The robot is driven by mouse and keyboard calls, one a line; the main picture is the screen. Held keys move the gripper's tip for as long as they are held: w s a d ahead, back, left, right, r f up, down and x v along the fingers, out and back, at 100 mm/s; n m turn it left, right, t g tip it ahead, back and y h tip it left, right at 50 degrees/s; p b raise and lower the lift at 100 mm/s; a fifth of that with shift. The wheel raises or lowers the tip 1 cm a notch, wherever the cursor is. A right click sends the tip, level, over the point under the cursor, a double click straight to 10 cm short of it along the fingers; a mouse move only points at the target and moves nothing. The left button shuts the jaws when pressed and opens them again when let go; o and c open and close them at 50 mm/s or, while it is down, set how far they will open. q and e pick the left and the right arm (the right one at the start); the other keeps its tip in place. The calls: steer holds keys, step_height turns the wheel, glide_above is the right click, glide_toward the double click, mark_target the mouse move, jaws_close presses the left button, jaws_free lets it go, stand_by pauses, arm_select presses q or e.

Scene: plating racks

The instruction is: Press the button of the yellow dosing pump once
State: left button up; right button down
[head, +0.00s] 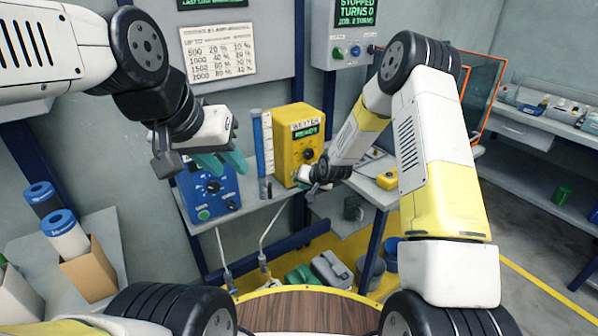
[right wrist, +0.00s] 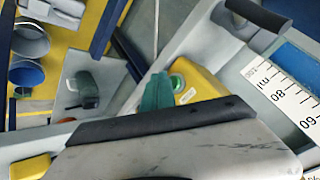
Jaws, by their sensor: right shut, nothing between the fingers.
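The yellow dosing pump (head: 288,128) stands on the bench in the middle of the head view, with a small lit green display on its front. In the right wrist view, part of its yellow body (right wrist: 203,85) shows with a round green button (right wrist: 178,83). My right gripper (head: 308,184) is at the pump's lower front; its shut, empty teal fingertips (right wrist: 157,93) are close beside the button. I cannot tell whether they touch it. My left gripper (head: 224,163) hangs in front of the blue device, its teal fingers pointing right; their gap is unclear.
A blue device (head: 207,190) with knobs and a tall graduated column (head: 263,140) stand left of the pump. A small yellow object (head: 387,180) lies on the bench to the right. A cardboard box (head: 88,270) stands at lower left.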

stand_by(0.7)
steer(key=shift+w+a, duration=0.3)
steer(key=shift+w, duration=0.05)
steer(key=shift+w+a, duration=0.3)
steer(key=shift+w, duration=0.1)
stand_by(0.7)
steer(key=shift+d, duration=0.1)
steer(key=shift+s+d, duration=0.45)
steer(key=shift+s, duration=0.3)
steer(key=shift+s+d, duration=0.75)
steer(key=shift+s, duration=0.25)
steer(key=shift+s+d, duration=0.75)
steer(key=shift+s, duration=0.25)
steer(key=shift+r, duration=0.15)
